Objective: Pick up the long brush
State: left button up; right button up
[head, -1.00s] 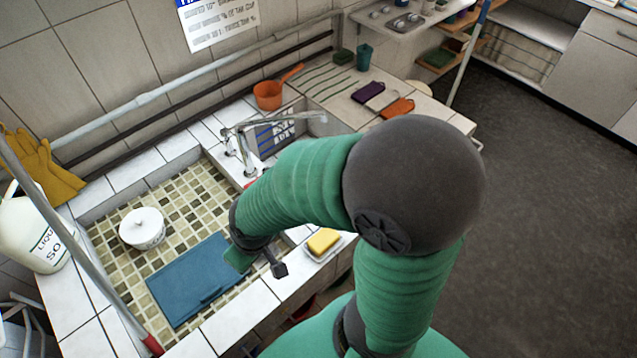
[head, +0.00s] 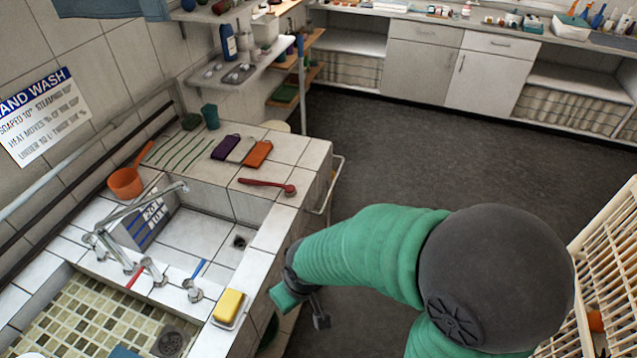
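A red brush (head: 267,187) with a long thin handle lies flat on the tiled counter, near its right edge. Its rounded head points right. My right arm is green and comes in from the lower right. My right gripper (head: 302,305) is in front of the counter's edge, below and apart from the brush. A green part and a dark part show at its end, but whether it is open or shut is unclear. Nothing is seen held in it. My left gripper is out of view.
A yellow sponge (head: 229,305) sits on a dish at the sink's edge. The faucet (head: 125,225) spans the basin. Purple, grey and orange cloths, an orange pot (head: 126,183) and a teal cup (head: 210,115) are on the counter. The floor (head: 400,150) beyond is clear.

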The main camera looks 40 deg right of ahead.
aim_at(288, 188)
jog(key=k+j+z, duration=0.1)
jog(key=z, duration=0.85)
jog(key=i+l+u, duration=0.2)
jog(key=i+l, duration=0.45)
jog(key=i+l+u, duration=0.15)
jog(key=i+l, duration=0.5)
jog(key=l, duration=0.15)
jog(key=u, duration=1)
jog(key=l, duration=0.1)
